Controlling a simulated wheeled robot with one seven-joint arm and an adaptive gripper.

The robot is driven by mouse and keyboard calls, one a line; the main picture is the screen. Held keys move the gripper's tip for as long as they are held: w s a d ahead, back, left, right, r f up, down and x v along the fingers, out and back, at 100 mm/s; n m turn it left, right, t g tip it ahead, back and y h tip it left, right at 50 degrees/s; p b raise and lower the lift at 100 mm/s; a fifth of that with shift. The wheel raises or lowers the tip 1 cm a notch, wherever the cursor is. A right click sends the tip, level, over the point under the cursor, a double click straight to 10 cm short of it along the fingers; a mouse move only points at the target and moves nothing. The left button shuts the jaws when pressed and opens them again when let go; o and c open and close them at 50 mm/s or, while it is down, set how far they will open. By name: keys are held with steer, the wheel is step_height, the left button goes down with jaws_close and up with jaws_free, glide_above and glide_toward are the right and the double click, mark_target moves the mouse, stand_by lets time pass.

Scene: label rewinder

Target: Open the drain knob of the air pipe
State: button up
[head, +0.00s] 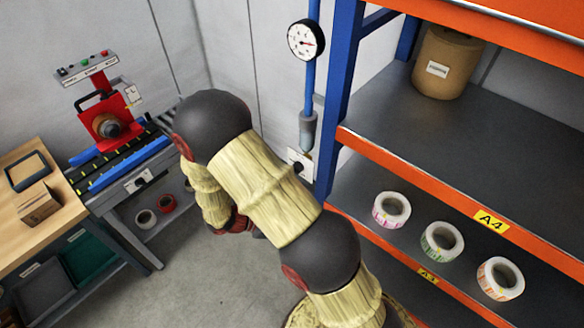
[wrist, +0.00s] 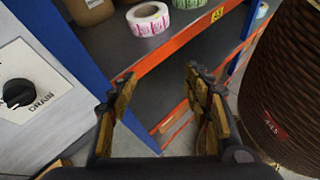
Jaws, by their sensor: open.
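The drain knob (wrist: 17,93) is a round black knob on a white plate marked DRAIN, at the left edge of the wrist view. In the head view my arm largely hides the gripper.
A blue and orange shelf rack (head: 340,90) stands just right of the pipe, holding a brown drum (head: 447,62) and label rolls (head: 442,242). In the wrist view a large brown ribbed roll (wrist: 285,90) is close on the right. A red rewinder (head: 108,115) stands at the left.

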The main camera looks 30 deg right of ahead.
steer(key=w+n+t+h, duration=0.5)
steer(key=w+n+t, duration=0.45)
steer(key=w, duration=0.75)
steer(key=p+x, duration=0.1)
steer(key=x, duration=0.6)
steer(key=shift+d+r+p, duration=0.3)
steer(key=shift+p, duration=0.05)
steer(key=shift+w+m, duration=0.1)
steer(key=shift+m, duration=0.15)
steer(key=c, duration=1.1)
steer(key=shift+c, duration=0.3)
